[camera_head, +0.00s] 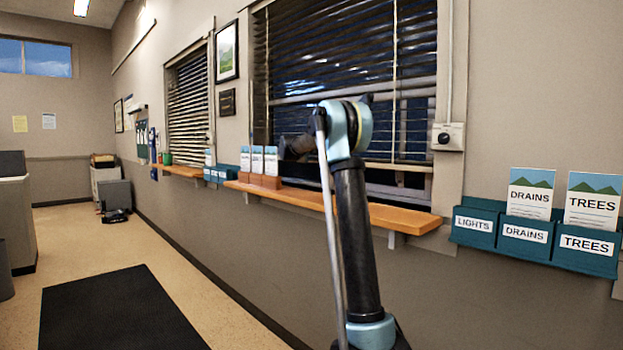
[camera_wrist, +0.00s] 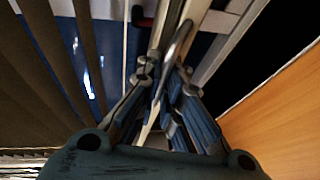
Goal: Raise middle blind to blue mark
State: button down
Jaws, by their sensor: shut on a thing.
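A dark slatted blind (camera_head: 345,55) hangs over the near window, its lower edge above bare glass on the right. A second slatted blind (camera_head: 188,105) covers the window farther left. I cannot tell which is the middle one. In the wrist view, brown slats (camera_wrist: 50,60) run along the left. My gripper (camera_wrist: 157,85) is shut on a thin grey curved rod (camera_wrist: 176,45) beside the slats; what the rod joins is unclear. I cannot make out a blue mark for certain.
A wooden sill shelf (camera_head: 400,217) runs below the near window and shows in the wrist view (camera_wrist: 275,125). Leaflet holders (camera_head: 535,240) are on the wall at right. A dial box (camera_head: 447,137) is beside the window. The floor at left has a black mat (camera_head: 120,310).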

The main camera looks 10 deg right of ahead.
notch_tip(320, 180, up, 12)
jog(key=shift+r, duration=0.2)
dwell(0.4)
jog(key=c, duration=1.7)
grip_release()
jog(key=shift+s, duration=0.1)
jog(key=v, duration=1.1)
jog(key=shift+s+a, duration=0.25)
